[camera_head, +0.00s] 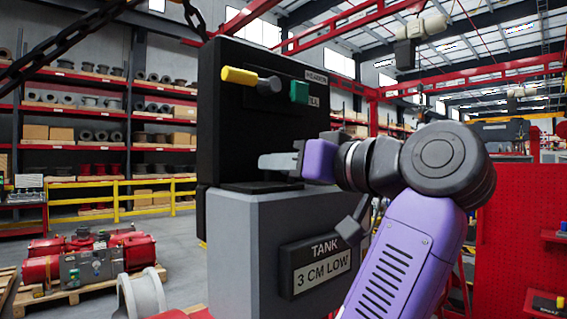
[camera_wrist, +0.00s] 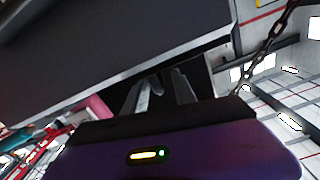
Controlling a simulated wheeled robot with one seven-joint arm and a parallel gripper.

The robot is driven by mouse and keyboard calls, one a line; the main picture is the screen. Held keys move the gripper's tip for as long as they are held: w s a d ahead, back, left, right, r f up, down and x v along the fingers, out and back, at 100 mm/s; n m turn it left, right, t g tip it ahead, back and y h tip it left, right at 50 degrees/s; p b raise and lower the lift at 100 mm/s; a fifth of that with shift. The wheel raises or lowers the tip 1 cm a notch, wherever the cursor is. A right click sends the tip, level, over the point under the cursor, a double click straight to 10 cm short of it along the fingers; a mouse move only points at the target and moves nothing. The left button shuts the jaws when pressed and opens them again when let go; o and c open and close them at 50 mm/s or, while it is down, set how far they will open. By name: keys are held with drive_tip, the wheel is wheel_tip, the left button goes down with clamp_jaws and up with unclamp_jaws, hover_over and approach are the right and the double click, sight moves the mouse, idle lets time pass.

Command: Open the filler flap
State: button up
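The grey tank (camera_head: 250,240) stands in the centre with a plate reading "TANK 3 CM LOW" (camera_head: 322,268). A thin dark plate (camera_head: 262,187) lies flat on its top; it looks like the filler flap, but I cannot be sure. My gripper (camera_head: 277,162) is just above this plate, its fingers pointing left in front of the black housing. In the wrist view my gripper (camera_wrist: 165,92) shows two grey fingers with a narrow dark gap between them and nothing clearly held. Whether a finger touches the plate cannot be told.
The black housing (camera_head: 225,135) rises behind the tank top. It carries a yellow-ended handle (camera_head: 239,76) and a green block (camera_head: 299,92). A dark lever (camera_head: 354,221) sticks out by the tank's right side. A chain (camera_head: 75,35) hangs at upper left. Red machinery (camera_head: 92,262) sits on a pallet.

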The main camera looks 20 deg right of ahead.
clamp_jaws()
drive_tip(key=shift+a, duration=0.1)
idle(1.2)
